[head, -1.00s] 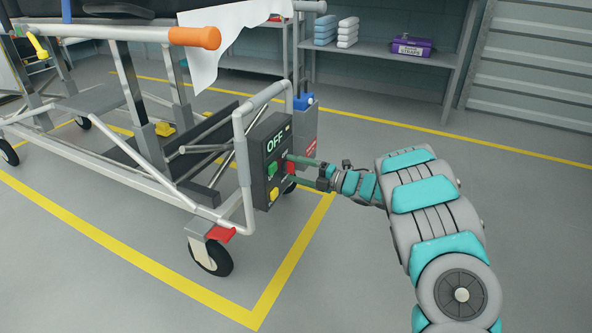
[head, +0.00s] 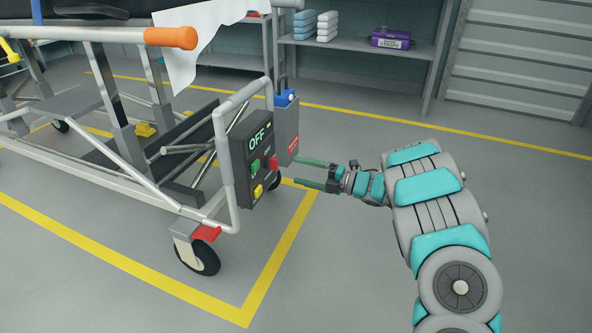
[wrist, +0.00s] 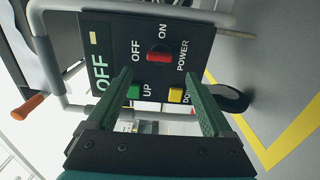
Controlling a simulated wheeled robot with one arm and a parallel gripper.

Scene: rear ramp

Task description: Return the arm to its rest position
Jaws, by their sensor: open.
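My gripper (head: 309,174) is open and empty, with its two green fingers apart, pointing left toward the control box in the head view. The dark control box (head: 243,172) on the stretcher's end frame reads OFF. It has a green button (head: 255,166), a red switch (head: 273,164) and a yellow button (head: 258,191). In the wrist view the panel (wrist: 113,57) lies beyond the fingers (wrist: 166,100), with the red switch (wrist: 158,57) near the OFF and ON labels.
The wheeled stretcher (head: 120,185) with an orange handle (head: 171,38) fills the left. A shelf (head: 350,50) at the back holds folded linens (head: 327,26) and a purple case (head: 390,39). Yellow lines (head: 275,265) mark the floor. The floor on the right is clear.

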